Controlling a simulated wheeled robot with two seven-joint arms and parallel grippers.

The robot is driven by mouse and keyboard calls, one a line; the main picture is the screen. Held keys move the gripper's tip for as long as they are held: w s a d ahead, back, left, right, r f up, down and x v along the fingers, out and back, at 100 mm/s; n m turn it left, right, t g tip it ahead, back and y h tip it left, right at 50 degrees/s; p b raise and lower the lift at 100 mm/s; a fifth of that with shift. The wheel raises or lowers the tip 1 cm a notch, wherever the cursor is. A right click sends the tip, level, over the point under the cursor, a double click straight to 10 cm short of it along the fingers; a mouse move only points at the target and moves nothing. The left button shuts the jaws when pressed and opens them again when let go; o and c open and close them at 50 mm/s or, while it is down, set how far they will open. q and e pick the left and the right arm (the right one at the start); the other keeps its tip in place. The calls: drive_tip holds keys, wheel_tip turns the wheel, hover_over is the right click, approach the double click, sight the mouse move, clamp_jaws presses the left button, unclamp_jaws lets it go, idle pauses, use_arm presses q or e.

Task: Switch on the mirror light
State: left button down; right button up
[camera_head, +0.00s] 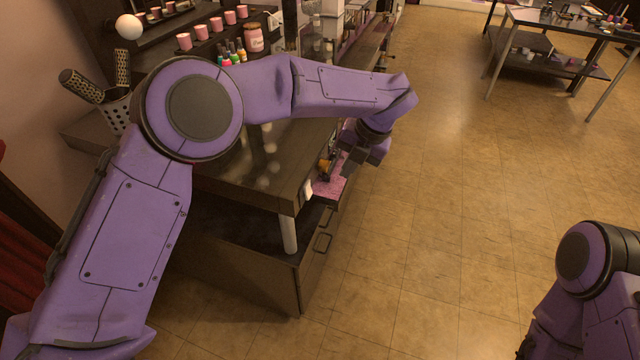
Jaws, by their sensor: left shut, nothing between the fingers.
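A round white bulb (128,26) shows at the upper left, by the dark mirror frame; whether it is lit is unclear. The mirror's glass is mostly out of view or behind my left arm. A small pale fitting (307,190) sits on the right edge of the dark dressing table (268,190); I cannot tell whether it is the switch. My left gripper (347,168) is shut and empty beside the table's right edge, a little behind the pale fitting and apart from it. Only part of my right arm shows at the lower right; its gripper is out of view.
Pink cups (202,32), small bottles (232,52) and a pink jar (253,38) stand at the back of the dressing table. A pink drawer (330,188) is by my left gripper. The floor (450,200) at right is clear.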

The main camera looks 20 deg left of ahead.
sight(309, 190)
use_arm(q)
drive_tip(key=a+f+p, duration=0.5)
drive_tip(key=a+f, duration=0.2)
drive_tip(key=f, duration=0.2)
drive_tip(key=shift+s+f, duration=0.15)
drive_tip(key=shift+f, duration=0.2)
use_arm(e)
drive_tip(key=r, duration=0.5)
drive_tip(key=shift+s+d+r, duration=0.1)
drive_tip(key=shift+s+r, duration=0.1)
drive_tip(key=shift+s, duration=0.2)
use_arm(q)
drive_tip(key=shift+a+f+y+b, duration=0.1)
drive_tip(key=shift+a+y+b, duration=0.1)
drive_tip(key=shift+y+b, duration=0.15)
use_arm(e)
drive_tip(key=shift+f, duration=0.35)
